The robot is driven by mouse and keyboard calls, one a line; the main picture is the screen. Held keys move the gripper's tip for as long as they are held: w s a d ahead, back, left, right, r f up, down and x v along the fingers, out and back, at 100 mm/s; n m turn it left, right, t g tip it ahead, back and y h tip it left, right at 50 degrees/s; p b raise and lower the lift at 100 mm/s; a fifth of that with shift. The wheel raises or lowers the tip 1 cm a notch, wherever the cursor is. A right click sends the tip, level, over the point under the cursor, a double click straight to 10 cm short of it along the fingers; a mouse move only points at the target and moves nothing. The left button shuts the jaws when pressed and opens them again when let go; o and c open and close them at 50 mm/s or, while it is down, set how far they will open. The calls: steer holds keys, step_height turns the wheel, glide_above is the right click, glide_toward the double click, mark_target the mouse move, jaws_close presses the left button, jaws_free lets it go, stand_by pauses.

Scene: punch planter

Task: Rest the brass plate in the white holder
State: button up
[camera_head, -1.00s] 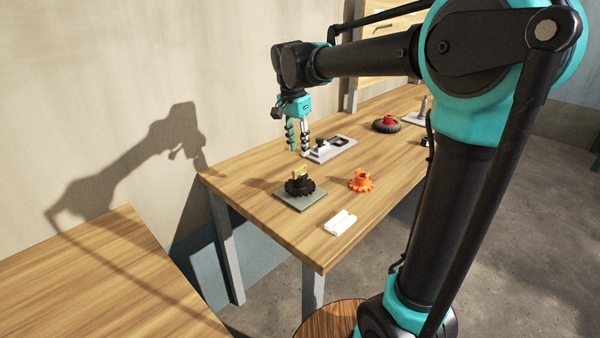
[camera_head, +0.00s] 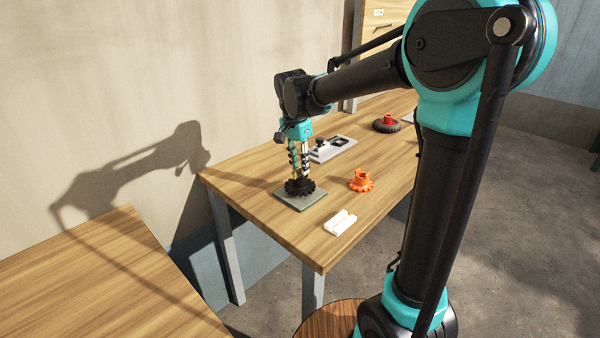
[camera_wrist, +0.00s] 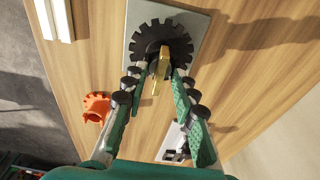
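The brass plate (camera_wrist: 160,65) stands upright at the black toothed piece (camera_wrist: 158,38), which sits on a grey square base (camera_head: 298,203). My gripper (camera_head: 299,177) is low above the black piece. In the wrist view my gripper (camera_wrist: 157,72) is open, one finger on each side of the brass plate, with gaps seeming to show on both sides. In the head view the fingers mostly hide the plate. The white holder (camera_head: 340,223), a small grooved block, lies near the table's front edge. It shows at the wrist view's top left (camera_wrist: 60,20).
An orange toothed piece (camera_head: 361,182) stands right of the grey base. A grey fixture (camera_head: 333,148) lies behind my gripper, and a black wheel with a red hub (camera_head: 386,124) farther back. Wood is bare between base and holder. Another table (camera_head: 110,275) stands front left.

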jaws_close()
steer(key=shift+r, duration=0.1)
